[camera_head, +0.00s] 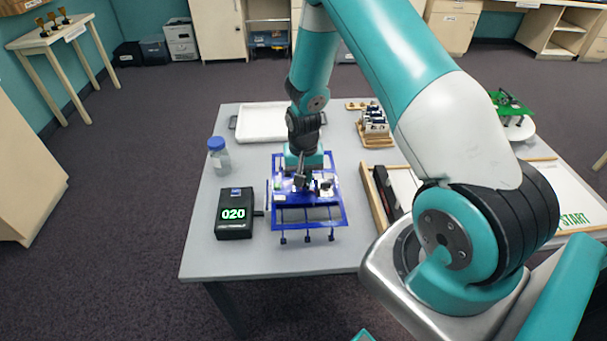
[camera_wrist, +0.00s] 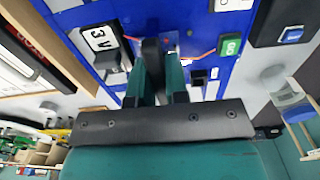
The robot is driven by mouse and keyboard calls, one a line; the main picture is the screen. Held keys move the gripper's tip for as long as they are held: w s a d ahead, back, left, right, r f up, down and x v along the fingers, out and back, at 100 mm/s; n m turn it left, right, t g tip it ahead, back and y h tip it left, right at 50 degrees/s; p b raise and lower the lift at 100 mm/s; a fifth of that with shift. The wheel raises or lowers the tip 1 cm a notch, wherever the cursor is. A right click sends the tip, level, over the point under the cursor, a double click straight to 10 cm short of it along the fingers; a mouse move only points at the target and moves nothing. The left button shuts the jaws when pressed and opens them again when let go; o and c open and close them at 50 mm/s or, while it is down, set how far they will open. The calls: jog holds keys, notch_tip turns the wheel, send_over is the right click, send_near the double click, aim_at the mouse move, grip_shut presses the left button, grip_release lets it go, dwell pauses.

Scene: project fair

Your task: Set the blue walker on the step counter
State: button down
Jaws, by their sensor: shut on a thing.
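The blue walker (camera_head: 322,213) has a flat blue top with small parts on it and several thin legs at its front edge. My gripper (camera_head: 303,178) is shut on a dark upright part at the middle of its top. The wrist view shows my gripper's fingers (camera_wrist: 157,85) around that part, with the blue plate (camera_wrist: 215,60) beneath. The step counter (camera_head: 234,213) is a black box reading 020, just left of the walker. A small arm sticks out from its right side toward the walker. I cannot tell whether the walker's legs touch the table.
A clear bottle with a blue lid (camera_head: 218,157) stands behind the counter. A white tray (camera_head: 263,123) lies at the back left. The table's front left is clear.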

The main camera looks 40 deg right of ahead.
jog(key=shift+f, duration=0.25)
jog(key=c, duration=1.1)
grip_release()
jog(key=shift+r, duration=0.1)
